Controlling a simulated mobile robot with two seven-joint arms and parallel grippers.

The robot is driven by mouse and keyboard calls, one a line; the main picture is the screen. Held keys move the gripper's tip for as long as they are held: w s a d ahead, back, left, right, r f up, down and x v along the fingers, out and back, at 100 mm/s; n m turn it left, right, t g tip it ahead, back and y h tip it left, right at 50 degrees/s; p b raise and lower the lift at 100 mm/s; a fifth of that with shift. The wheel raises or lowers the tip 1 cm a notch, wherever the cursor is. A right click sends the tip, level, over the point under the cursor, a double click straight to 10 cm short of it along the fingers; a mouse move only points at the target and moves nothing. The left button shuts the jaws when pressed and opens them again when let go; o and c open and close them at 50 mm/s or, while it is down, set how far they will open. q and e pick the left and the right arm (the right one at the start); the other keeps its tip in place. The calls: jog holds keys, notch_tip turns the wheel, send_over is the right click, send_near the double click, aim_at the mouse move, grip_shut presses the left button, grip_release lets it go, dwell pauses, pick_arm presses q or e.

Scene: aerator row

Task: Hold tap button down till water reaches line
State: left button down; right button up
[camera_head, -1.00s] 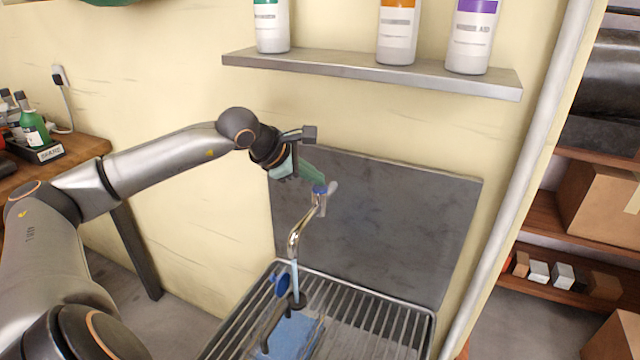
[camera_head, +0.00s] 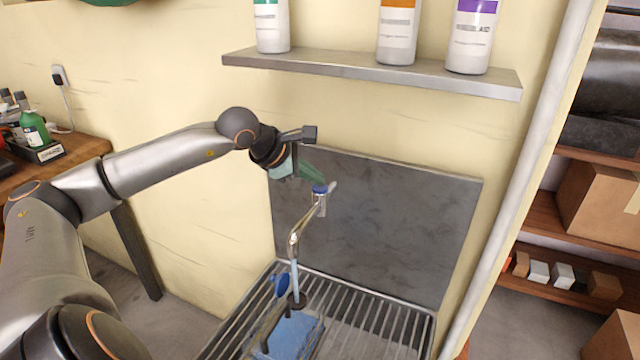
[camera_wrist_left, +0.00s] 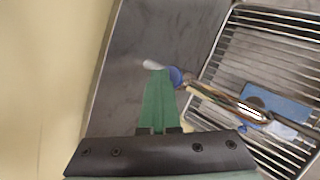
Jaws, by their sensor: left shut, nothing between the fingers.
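The tap (camera_head: 293,240) rises over the sink grate, with a blue button (camera_head: 320,190) on top. My left gripper (camera_head: 317,181) is shut, empty, with its green fingertips at the button; they appear to touch it. In the left wrist view the fingers (camera_wrist_left: 159,103) end beside the blue button (camera_wrist_left: 176,76). A pale blue water stream (camera_head: 295,273) runs from the spout into a container (camera_head: 292,334) holding blue water on the grate. A level line cannot be made out. My right gripper is out of view.
A slatted metal drain grate (camera_head: 372,318) lies below, with a grey splash panel (camera_head: 400,220) behind. A shelf (camera_head: 370,70) with several bottles hangs above. A pale pipe (camera_head: 525,170) runs down at right. A wooden bench (camera_head: 75,155) stands at left.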

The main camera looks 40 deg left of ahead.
pick_arm(q)
jog(key=shift+f, duration=0.1)
dwell(1.1)
dwell(1.0)
dwell(0.8)
dwell(1.0)
dwell(0.8)
jog(key=shift+r+p, duration=0.85)
jog(key=shift+r, duration=0.25)
